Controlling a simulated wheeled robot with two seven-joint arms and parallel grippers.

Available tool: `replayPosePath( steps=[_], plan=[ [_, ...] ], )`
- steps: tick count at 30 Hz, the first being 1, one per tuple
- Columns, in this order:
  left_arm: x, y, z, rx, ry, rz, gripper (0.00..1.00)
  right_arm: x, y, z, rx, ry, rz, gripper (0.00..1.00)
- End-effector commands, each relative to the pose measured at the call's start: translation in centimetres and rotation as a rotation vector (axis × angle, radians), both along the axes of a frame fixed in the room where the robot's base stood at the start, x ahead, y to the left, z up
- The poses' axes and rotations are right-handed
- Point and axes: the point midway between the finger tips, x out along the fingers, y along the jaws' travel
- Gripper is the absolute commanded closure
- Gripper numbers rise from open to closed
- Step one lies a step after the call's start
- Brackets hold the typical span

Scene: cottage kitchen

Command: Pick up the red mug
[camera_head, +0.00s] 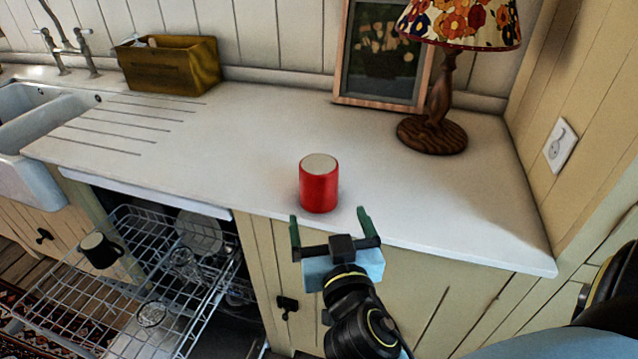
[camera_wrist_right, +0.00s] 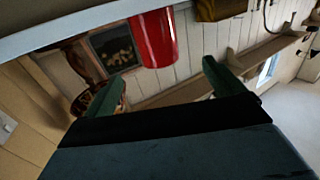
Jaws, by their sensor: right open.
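The red mug (camera_head: 319,186) stands upright on the white countertop (camera_head: 230,150), near its front edge. No handle shows on it. My right gripper (camera_head: 330,219) is open and empty in front of the mug, at the counter's front edge, with its two green fingers apart and pointing towards the mug. In the right wrist view the mug (camera_wrist_right: 153,38) shows beyond and between the two fingertips (camera_wrist_right: 164,78), apart from them. My left gripper is in neither view.
A lamp (camera_head: 433,110) and a framed picture (camera_head: 383,52) stand behind the mug. A wooden box (camera_head: 168,65) and a sink (camera_head: 40,110) are at the left. An open dishwasher rack (camera_head: 100,295) juts out below the counter. The counter around the mug is clear.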

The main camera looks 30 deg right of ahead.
Motion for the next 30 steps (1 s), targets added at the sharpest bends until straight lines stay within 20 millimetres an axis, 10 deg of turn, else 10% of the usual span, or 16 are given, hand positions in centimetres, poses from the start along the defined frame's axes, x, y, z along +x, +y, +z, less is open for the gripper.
replayPosePath(
  steps=[30],
  plan=[
    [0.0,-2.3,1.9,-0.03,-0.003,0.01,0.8,10.6,-5.0,1.8,0.003,-0.036,-0.018,0.06]
  ],
)
